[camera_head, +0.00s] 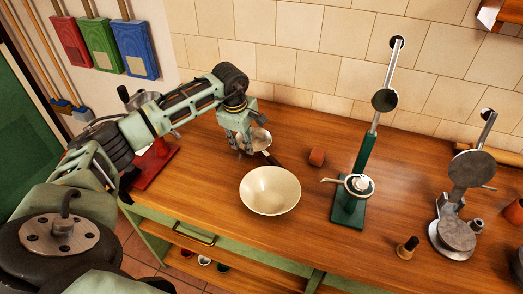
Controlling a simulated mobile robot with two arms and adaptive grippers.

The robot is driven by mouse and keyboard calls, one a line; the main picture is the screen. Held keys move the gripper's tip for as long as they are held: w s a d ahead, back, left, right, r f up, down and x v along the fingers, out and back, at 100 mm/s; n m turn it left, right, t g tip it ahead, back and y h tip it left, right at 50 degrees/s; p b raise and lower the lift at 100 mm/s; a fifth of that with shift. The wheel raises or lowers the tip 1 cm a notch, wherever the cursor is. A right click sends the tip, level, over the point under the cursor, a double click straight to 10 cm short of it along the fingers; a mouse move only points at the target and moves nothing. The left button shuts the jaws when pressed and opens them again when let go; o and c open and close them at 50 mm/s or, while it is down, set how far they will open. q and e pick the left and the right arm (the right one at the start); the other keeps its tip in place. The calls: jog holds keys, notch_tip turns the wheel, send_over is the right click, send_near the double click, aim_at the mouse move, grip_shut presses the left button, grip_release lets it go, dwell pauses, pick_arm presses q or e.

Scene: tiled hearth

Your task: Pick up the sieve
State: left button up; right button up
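My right gripper is not in view.
A small reddish-brown cup (317,156) and a green lever stand (362,165) are to the right. A grey metal press (457,234) stands farther right. A red stand (152,165) is left, behind my arm.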

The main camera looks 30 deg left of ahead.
aim_at(247, 156)
pick_arm(q)
jog(key=p+x, duration=0.2)
jog(key=x, duration=0.2)
jog(key=shift+f, duration=0.25)
jog(key=shift+w+f, duration=0.1)
jog(key=shift+f, duration=0.15)
grip_shut()
